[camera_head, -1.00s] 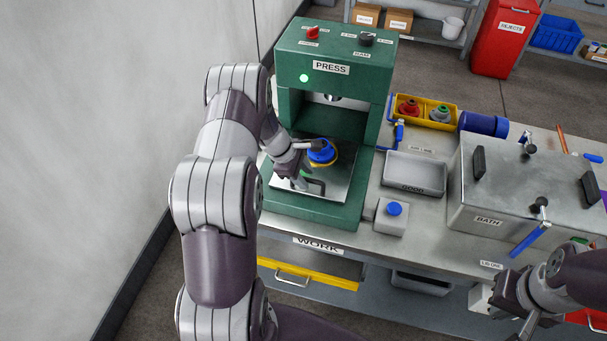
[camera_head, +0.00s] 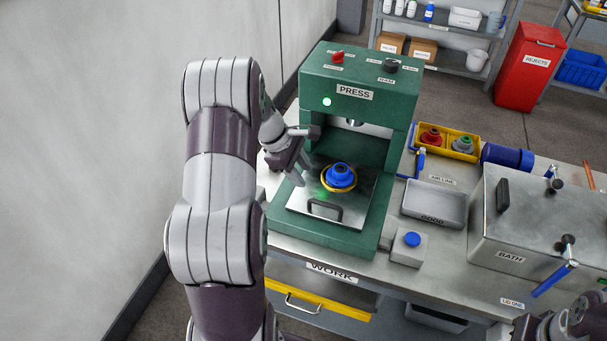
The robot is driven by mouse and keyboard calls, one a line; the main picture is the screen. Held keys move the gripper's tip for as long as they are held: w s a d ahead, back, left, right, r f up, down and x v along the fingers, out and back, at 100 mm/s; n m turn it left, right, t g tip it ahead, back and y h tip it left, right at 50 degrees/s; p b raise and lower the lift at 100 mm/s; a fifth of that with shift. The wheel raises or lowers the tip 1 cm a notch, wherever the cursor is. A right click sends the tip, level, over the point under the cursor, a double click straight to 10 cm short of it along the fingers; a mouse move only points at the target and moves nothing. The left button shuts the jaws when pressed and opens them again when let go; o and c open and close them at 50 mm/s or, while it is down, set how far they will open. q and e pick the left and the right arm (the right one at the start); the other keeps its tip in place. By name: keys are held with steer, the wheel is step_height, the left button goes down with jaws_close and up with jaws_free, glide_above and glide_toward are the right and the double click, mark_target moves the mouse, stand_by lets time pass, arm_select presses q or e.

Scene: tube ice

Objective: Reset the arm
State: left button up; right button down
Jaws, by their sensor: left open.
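My left gripper (camera_head: 297,172) is open and empty, just left of the green press (camera_head: 350,130), near the left edge of its opening. Inside the press, a blue part (camera_head: 339,174) sits in a yellow ring (camera_head: 340,187) on the metal plate (camera_head: 350,212), which has a dark handle in front. The gripper is apart from the blue part. My right arm's wrist (camera_head: 560,328) shows at the bottom right edge; its fingers are out of frame.
A box with a blue button (camera_head: 412,240) stands right of the press. The grey GOOD tray (camera_head: 434,203), yellow bin (camera_head: 447,143) and metal BATH box (camera_head: 535,220) with a blue-handled lever fill the bench to the right. A grey wall is at the left.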

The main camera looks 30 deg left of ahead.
stand_by(0.3)
arm_select(q)
steer(key=s+d+r+m+g+y, duration=0.1)
steer(key=s+d+r+m+y, duration=0.2)
steer(key=s+d+m, duration=1.3)
steer(key=d+m, duration=0.1)
steer(key=m, duration=0.3)
steer(key=shift+d+g+y, duration=0.2)
steer(key=shift+g+y, duration=0.2)
steer(key=shift+w+a+f, duration=0.1)
steer(key=shift+w, duration=0.05)
